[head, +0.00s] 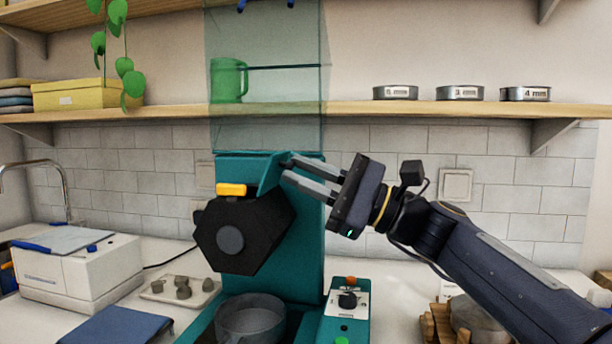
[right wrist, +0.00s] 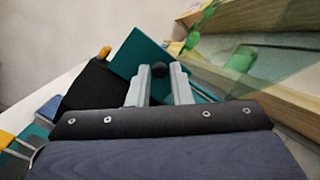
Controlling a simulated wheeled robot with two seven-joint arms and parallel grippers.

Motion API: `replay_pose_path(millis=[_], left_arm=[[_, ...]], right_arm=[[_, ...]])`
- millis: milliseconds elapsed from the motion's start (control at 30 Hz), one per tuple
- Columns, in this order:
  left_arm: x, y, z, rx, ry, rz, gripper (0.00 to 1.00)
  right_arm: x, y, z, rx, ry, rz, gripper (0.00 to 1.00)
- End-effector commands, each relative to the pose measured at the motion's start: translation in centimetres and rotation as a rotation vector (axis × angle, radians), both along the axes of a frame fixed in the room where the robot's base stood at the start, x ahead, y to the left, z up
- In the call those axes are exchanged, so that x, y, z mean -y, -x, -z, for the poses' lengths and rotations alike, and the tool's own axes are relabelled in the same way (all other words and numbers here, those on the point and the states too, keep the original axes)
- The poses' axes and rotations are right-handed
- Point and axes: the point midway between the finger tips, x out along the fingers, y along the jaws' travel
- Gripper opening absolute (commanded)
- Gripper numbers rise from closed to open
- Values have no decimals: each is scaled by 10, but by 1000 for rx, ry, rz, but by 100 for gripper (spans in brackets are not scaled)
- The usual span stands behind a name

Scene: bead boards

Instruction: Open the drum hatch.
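The teal machine (head: 310,215) stands in the middle of the counter. Its black hexagonal drum (head: 262,222) has a round grey hub and a yellow handle (head: 231,189) above it. A teal flap, seemingly the hatch (head: 268,174), stands tilted up above the drum. It also fills the middle of the right wrist view (right wrist: 140,52), with a small black knob (right wrist: 160,70) on it. My right gripper (head: 287,168) reaches in from the right. Its fingers are either side of the knob and look closed on it. The knob is hidden in the head view. My left gripper is not in view.
A clear hood (head: 265,125) rises above the machine, in front of the shelf (head: 430,109). A grey bowl (head: 251,316) sits under the drum. A control box (head: 347,300) stands at the right, a tray with grey pieces (head: 158,293) at the left.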

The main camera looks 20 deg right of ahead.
Motion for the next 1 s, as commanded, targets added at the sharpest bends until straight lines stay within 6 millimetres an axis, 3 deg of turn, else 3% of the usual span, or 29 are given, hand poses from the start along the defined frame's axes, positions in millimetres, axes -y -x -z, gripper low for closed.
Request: replay_pose_path(millis=[133, 467, 800, 1000], left_arm=[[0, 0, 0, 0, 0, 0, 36], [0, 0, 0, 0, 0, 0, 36], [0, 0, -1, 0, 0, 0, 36], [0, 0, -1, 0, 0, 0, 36]], right_arm=[[0, 0, 0, 0, 0, 0, 38], [4, 2, 2, -1, 0, 2, 38], [45, 30, 21, -1, -1, 3, 38], [59, 40, 28, 0, 0, 0, 38]])
